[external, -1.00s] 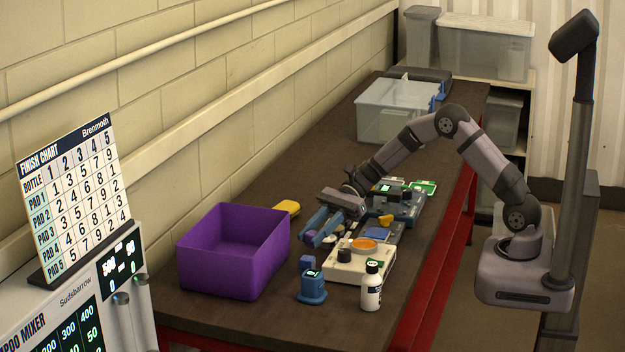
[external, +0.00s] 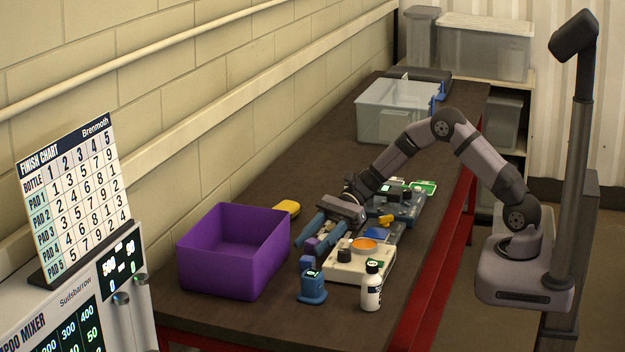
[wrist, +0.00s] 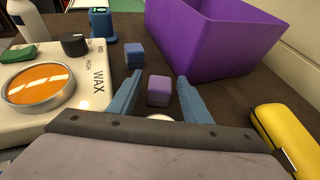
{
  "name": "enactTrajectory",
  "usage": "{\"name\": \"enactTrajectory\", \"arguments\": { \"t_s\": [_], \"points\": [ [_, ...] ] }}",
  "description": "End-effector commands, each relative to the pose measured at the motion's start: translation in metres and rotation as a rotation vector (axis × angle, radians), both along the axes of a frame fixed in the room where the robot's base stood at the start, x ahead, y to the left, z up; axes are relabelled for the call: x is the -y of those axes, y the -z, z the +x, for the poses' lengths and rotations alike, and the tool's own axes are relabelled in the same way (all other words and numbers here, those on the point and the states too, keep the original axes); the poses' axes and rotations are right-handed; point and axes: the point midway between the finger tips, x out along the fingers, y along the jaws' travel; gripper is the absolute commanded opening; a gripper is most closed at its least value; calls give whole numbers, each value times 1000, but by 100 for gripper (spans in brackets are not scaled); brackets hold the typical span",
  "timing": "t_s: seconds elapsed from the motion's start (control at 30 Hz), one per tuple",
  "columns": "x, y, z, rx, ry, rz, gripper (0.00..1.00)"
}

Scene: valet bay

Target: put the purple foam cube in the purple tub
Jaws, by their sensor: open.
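The purple foam cube (wrist: 158,91) lies on the dark bench and shows between the two blue fingers of my gripper (wrist: 159,79) in the wrist view. The fingers are open, with a gap on each side of the cube. In the external view my gripper (external: 309,246) points down toward the bench, right of the tub, with the cube partly hidden by the fingers. The purple tub (wrist: 222,38) is open-topped and stands just beyond the cube, to its right in the wrist view. In the external view the tub (external: 232,262) stands left of my gripper and looks empty.
A dark blue cube (wrist: 134,55) sits close beyond the purple one. A white wax unit (wrist: 88,88) with an orange disc stands close left of my gripper. A yellow object (wrist: 283,138) lies at right. A white bottle (external: 371,287) and blue device (external: 312,288) stand near the front.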

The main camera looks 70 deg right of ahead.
Motion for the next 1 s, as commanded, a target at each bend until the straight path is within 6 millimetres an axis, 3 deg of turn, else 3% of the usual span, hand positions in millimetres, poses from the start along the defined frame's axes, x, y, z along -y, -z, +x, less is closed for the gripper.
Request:
{"name": "enactTrajectory", "arguments": {
  "t_s": [0.23, 0.73, 1.0],
  "points": [
    [8, -7, -3, 2, 1, -1, 44],
    [80, -38, -32, 3, 4, -1, 44],
    [100, -48, -41, 0, 1, 0, 44]
  ]
}}
